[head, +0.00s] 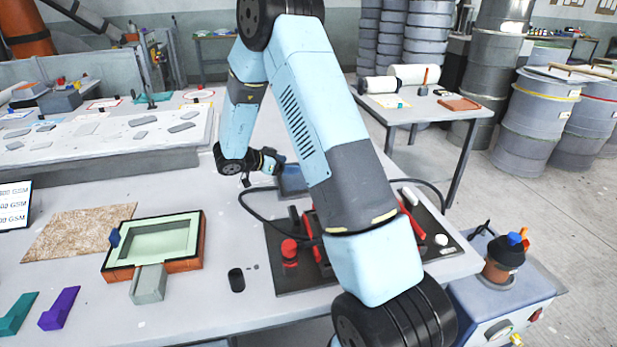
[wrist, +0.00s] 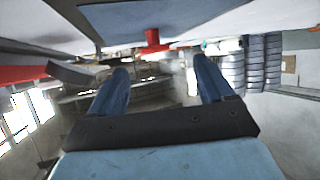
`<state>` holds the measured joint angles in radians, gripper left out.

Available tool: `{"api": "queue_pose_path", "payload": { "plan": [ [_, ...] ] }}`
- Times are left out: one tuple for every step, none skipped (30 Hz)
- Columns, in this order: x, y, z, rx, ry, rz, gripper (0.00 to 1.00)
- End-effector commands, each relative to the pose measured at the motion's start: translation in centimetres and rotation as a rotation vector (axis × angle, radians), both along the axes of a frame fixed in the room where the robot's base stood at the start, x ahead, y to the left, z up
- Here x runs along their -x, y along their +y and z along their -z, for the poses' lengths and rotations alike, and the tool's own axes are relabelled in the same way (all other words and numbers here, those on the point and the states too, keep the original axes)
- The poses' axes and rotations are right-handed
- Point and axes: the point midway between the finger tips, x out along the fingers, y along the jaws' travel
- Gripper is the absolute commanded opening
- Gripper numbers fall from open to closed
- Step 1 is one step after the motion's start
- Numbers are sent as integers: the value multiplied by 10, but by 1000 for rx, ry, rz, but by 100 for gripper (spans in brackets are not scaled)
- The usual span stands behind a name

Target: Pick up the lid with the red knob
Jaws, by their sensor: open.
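The lid is a flat blue-grey plate (wrist: 150,16) at the top of the wrist view, which looks upside down. Its red knob (wrist: 152,38) sticks out from it, roughly centred between my fingers but beyond their tips. My gripper (wrist: 160,68) is open, with two blue fingers apart and nothing between them. In the head view my gripper (head: 273,160) is low over the table, beside a blue-grey block-like thing (head: 292,180), likely the lid. My arm covers part of it, and the knob is not visible there.
A black mat (head: 290,285) with red-handled tools lies in front, under my arm. A framed green mould (head: 190,262) stands on the table's left front, with purple (head: 60,308) and teal pieces (head: 18,312) nearby. A black cable loops beside my gripper.

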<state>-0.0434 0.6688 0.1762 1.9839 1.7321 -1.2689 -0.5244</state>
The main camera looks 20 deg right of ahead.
Motion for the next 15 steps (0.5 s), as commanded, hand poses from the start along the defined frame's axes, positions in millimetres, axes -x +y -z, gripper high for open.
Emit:
{"api": "queue_pose_path", "payload": {
  "plan": [
    [-1,-9,4,1,1,2,81],
    [-2,-13,6,0,1,3,81],
    [-3,-18,9,0,1,2,81],
    [-4,-21,10,0,1,0,81],
    [-4,-24,12,0,1,0,81],
    [-5,-28,14,0,1,0,81],
    [-5,-30,15,0,1,0,81],
    [-6,-32,16,0,0,0,81],
    [-6,-33,16,0,0,-1,81],
    [-6,-34,17,0,0,-1,81],
    [-7,-35,17,0,-1,-2,81],
    [-7,-36,17,0,-1,-2,81],
    [-7,-37,18,1,-1,-2,81],
    [-6,-38,18,1,-1,-2,81],
    [-6,-40,19,1,-1,-2,81]
  ]
}}
